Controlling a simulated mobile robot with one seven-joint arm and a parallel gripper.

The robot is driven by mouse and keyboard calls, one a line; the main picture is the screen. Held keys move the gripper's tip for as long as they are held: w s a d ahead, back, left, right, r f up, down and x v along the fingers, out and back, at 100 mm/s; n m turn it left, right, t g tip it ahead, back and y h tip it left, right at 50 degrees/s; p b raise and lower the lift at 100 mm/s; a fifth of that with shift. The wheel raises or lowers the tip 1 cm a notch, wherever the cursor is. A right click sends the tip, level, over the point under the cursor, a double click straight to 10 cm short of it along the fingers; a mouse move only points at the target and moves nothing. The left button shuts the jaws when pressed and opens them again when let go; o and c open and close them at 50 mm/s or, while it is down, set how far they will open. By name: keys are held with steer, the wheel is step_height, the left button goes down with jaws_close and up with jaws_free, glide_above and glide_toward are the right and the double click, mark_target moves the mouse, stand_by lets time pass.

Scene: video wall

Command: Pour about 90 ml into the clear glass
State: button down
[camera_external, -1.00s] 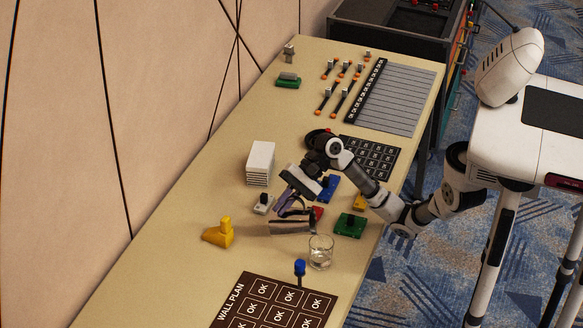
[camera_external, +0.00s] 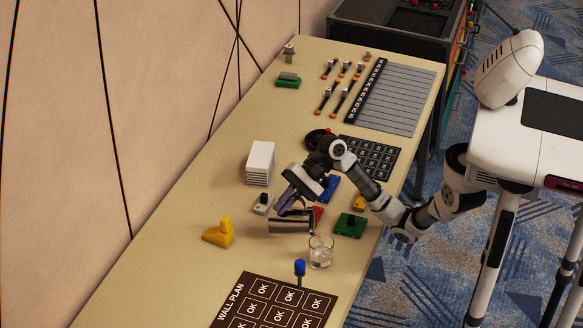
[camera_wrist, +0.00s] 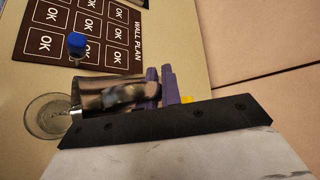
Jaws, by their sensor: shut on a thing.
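A shiny metal jug (camera_external: 290,226) is held in my gripper (camera_external: 287,212), whose purple fingers are shut on it. The jug is tipped far over, with its right end close to the clear glass (camera_external: 320,252). In the wrist view the jug (camera_wrist: 117,95) lies beside my fingers (camera_wrist: 162,86), its left end at the rim of the glass (camera_wrist: 48,116). The glass stands upright on the table. Something clear seems to lie low in it, but I cannot read the level. No stream can be made out.
A blue-topped knob (camera_external: 299,267) and the brown WALL PLAN board (camera_external: 236,312) are near the glass. A yellow piece (camera_external: 220,234) is to the left, a green block (camera_external: 349,225) to the right. White stacked cards (camera_external: 260,163) stand behind. The front-left table is clear.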

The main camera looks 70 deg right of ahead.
mark_target(272, 211)
steer(key=shift+w+r+p, duration=0.15)
steer(key=shift+r+p, duration=0.1)
steer(key=shift+p, duration=0.15)
steer(key=w, duration=0.1)
steer(key=f, duration=0.1)
steer(key=w+g, duration=0.1)
steer(key=shift+w+a+f+m, duration=0.15)
steer(key=shift+w+f+m, duration=0.1)
steer(key=shift+w+m, duration=0.15)
steer(key=shift+w+a+g+h+p, duration=0.15)
steer(key=shift+g+h+p, duration=0.25)
steer(key=shift+p, duration=0.55)
steer(key=p, duration=0.2)
steer(key=shift+w+f+m+g+p, duration=0.3)
steer(key=shift+f+m+g+p, duration=0.1)
steer(key=f+p, duration=0.1)
steer(key=w+f+m+g+p, duration=0.1)
steer(key=f+p, duration=0.1)
steer(key=shift+w+f+g, duration=0.1)
steer(key=shift+f+g, duration=0.15)
steer(key=shift+g, duration=0.05)
steer(key=shift+a, duration=0.1)
